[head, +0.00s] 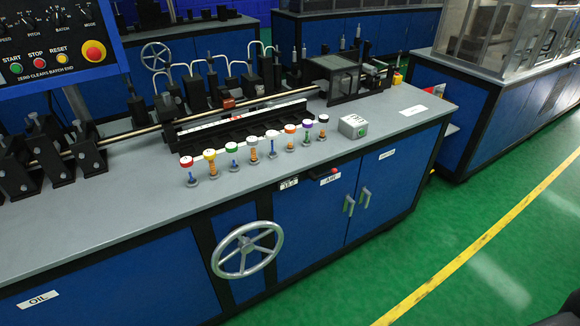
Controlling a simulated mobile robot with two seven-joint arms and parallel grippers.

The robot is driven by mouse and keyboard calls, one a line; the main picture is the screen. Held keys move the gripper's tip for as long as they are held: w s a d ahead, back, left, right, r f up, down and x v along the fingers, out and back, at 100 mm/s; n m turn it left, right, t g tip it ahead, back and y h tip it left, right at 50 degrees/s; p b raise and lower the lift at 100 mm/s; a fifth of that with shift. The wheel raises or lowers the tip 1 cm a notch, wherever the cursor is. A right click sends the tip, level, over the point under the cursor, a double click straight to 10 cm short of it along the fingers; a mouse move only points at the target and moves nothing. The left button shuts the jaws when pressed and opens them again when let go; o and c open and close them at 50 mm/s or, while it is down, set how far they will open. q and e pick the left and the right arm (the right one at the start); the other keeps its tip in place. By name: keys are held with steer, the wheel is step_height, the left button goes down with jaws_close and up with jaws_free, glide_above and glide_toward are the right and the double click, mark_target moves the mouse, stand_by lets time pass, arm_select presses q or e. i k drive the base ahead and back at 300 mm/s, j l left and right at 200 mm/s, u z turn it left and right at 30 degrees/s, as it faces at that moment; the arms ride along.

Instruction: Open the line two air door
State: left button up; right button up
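A blue cabinet door (308,228) on the front of the near machine sits below a white label reading AIR (330,179). It looks shut. A grey upright handle (349,205) is at its right edge. Beside it is a second blue door (395,185), also shut, with its own grey handle (366,197). A dark latch-like part with a red end (324,172) sits just above the AIR label. I cannot read a line number on the door. Neither gripper shows in the head view.
A grey handwheel (247,250) sticks out left of the doors. Colored knobs (252,147) line the grey tabletop edge above. A control panel (55,45) hangs at upper left. Green floor (400,270) with a yellow line (480,245) is clear before the doors. Another machine (500,110) stands right.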

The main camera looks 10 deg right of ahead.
mark_target(313, 216)
steer(key=i+l+u, duration=0.35)
steer(key=l, duration=1.95)
steer(key=l+u, duration=0.3)
steer(key=l, duration=1.95)
